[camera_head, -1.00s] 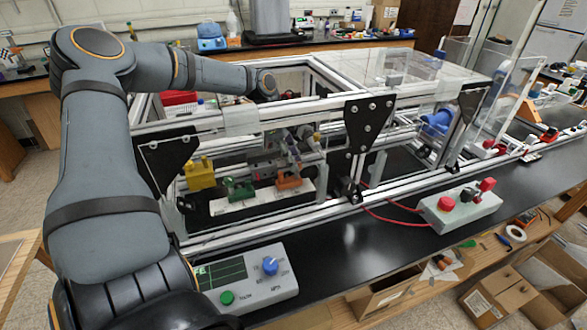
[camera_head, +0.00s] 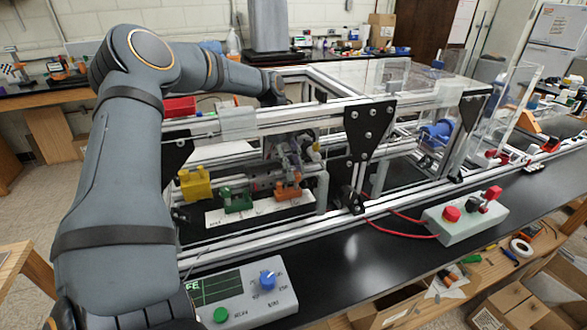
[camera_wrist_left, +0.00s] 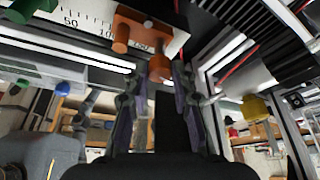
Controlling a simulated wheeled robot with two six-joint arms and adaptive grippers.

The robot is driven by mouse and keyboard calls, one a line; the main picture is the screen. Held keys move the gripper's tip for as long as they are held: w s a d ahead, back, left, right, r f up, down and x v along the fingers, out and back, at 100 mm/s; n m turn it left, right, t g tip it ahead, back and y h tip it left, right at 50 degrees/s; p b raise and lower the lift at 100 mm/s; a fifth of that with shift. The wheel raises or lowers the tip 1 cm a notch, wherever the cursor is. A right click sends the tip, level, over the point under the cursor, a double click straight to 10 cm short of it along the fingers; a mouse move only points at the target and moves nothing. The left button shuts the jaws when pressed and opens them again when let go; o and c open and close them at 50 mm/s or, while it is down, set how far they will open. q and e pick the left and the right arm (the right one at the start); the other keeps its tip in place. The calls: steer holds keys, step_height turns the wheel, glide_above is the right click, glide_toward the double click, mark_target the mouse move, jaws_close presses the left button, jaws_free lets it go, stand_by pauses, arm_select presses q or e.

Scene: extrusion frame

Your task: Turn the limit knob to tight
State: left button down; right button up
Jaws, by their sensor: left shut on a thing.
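An orange stop block (camera_head: 287,191) sits at the right end of a white scale strip (camera_head: 260,208) inside the frame. In the left wrist view the orange block (camera_wrist_left: 130,35) is close by, with a round orange knob (camera_wrist_left: 160,68) on its side. My left gripper (camera_head: 291,172) reaches down through the frame over the block. In the wrist view its fingers (camera_wrist_left: 160,80) are on both sides of the orange knob and shut on it. The contact is partly hidden, and any marking for tight is too small to read.
A green block (camera_head: 238,200) and a yellow block (camera_head: 195,184) stand left of the orange one. Aluminium rails (camera_head: 290,113) surround my gripper. A console with a blue knob (camera_head: 267,278) and a red-button box (camera_head: 463,217) stand in front. Black bench between them is clear.

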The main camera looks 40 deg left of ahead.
arm_select(q)
steer(key=c, duration=1.1)
jaws_free()
steer(key=v, duration=0.7)
steer(key=shift+r, duration=0.25)
steer(key=shift+a, duration=0.15)
